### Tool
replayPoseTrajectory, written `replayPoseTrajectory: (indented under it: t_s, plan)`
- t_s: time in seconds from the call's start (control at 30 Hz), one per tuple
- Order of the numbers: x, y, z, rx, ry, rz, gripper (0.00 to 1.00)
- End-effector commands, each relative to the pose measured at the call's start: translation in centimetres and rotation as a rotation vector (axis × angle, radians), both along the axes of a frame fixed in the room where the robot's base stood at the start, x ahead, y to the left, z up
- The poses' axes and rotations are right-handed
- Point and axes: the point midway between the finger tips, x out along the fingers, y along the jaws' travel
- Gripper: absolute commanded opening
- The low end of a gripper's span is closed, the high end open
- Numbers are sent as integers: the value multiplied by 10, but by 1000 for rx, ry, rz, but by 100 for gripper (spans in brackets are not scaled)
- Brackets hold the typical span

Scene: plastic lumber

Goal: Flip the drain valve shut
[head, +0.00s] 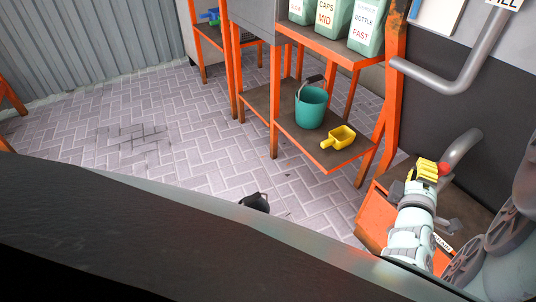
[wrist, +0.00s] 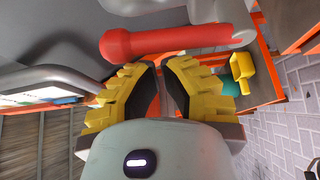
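The drain valve's red handle (wrist: 170,41) lies nearly level across the upper middle of the wrist view. Its right end meets a grey fitting (wrist: 243,36). In the head view only a small red part (head: 444,169) of it shows beside my yellow fingertips. My gripper (wrist: 160,66) has its two yellow fingers with dark pads brought together at the tips, with nothing seen between them. The fingertips are just below the handle in the wrist view; I cannot tell whether they touch it. In the head view my gripper (head: 428,170) is at the right, by a grey pipe (head: 462,146).
An orange rack (head: 390,110) stands left of the pipe. Its low shelf holds a teal bucket (head: 311,107) and a yellow scoop (head: 339,137). An orange-sided bench (head: 375,222) lies beneath my arm. Grey wheels (head: 508,226) stand at the right. The paved floor (head: 130,130) is open at left.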

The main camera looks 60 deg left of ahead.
Motion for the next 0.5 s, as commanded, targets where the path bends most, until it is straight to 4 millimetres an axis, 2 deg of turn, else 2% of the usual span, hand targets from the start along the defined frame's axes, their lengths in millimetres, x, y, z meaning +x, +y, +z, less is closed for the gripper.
replayPoseTrajectory:
  t_s: [0.5]
  plan:
    - [0, -11, 1, 143, -4, -3, 0]
